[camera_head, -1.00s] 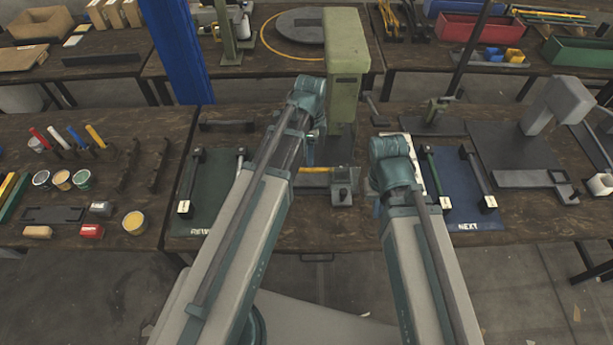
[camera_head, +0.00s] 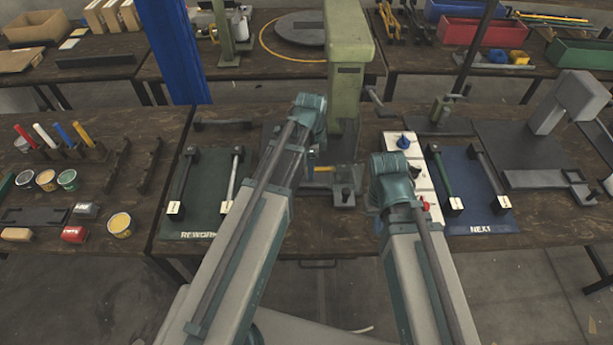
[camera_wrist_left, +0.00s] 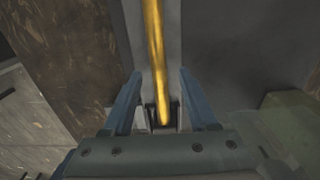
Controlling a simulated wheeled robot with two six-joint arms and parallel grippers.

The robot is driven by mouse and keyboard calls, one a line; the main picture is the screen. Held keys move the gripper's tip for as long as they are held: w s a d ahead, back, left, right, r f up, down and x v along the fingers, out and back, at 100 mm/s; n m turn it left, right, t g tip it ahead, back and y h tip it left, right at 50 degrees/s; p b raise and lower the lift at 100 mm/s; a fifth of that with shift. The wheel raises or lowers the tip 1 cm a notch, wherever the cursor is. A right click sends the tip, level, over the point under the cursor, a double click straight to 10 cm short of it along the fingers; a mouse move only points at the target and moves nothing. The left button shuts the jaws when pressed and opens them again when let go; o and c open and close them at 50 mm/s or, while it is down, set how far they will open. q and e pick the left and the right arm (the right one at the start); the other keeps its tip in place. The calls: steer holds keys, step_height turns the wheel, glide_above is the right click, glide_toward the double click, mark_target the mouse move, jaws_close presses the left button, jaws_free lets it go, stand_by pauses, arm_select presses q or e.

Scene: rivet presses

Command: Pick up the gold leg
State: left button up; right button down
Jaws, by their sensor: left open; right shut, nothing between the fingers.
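The gold leg (camera_head: 322,169) shows as a short yellow piece at the base of the green press in the head view, partly covered by my left arm. In the left wrist view the gold leg (camera_wrist_left: 155,45) is a long bar running down the picture, its near end between the fingers. My left gripper (camera_wrist_left: 158,82) is open, one finger on each side of the bar, with gaps visible. In the head view its fingers are mostly hidden behind the wrist. My right gripper (camera_head: 392,205) is at the right of the press, shut and empty, largely hidden by its wrist.
The green press (camera_head: 347,60) stands right behind the gold leg. A REWORK mat (camera_head: 200,216) lies left and a blue NEXT mat (camera_head: 478,215) right, each holding bars. A white panel (camera_head: 417,165) with a blue knob lies beside my right wrist.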

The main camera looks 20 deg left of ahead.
arm_select(q)
steer(key=shift+f+b, duration=0.35)
steer(key=shift+f, duration=0.5)
steer(key=shift+r, duration=0.1)
jaws_close()
